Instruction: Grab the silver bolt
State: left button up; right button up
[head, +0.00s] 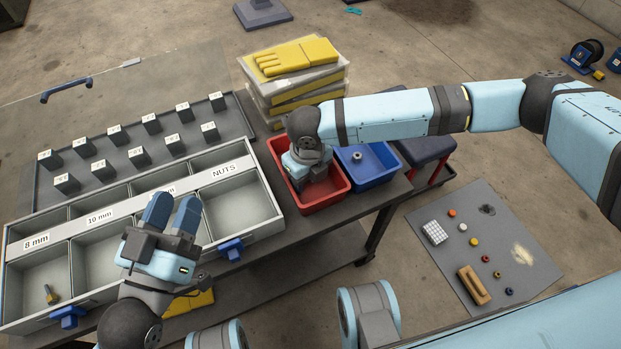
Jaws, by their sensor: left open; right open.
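No clearly silver bolt shows in the head view. A brass-coloured bolt (51,295) lies in the front-left compartment of the grey sorting box (268,226), by the "8 mm" label. A small grey metal piece (358,157), perhaps a nut or bolt head, lies in the blue bin (385,172). My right gripper (309,187) points down into the red bin (334,194); it is open, and its fingertips and the bin floor below are mostly hidden. My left gripper (174,203) is open and empty, above the middle compartments of the sorting box.
A dark tray (225,128) with several labelled blocks lies behind the sorting box. Stacked boxes with a yellow glove (296,57) on top stand behind the red bin. A grey floor mat (470,215) with small parts lies at right.

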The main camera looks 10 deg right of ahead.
jog(key=c, duration=0.5)
jog(key=shift+c, duration=0.2)
jog(key=shift+r, duration=0.1)
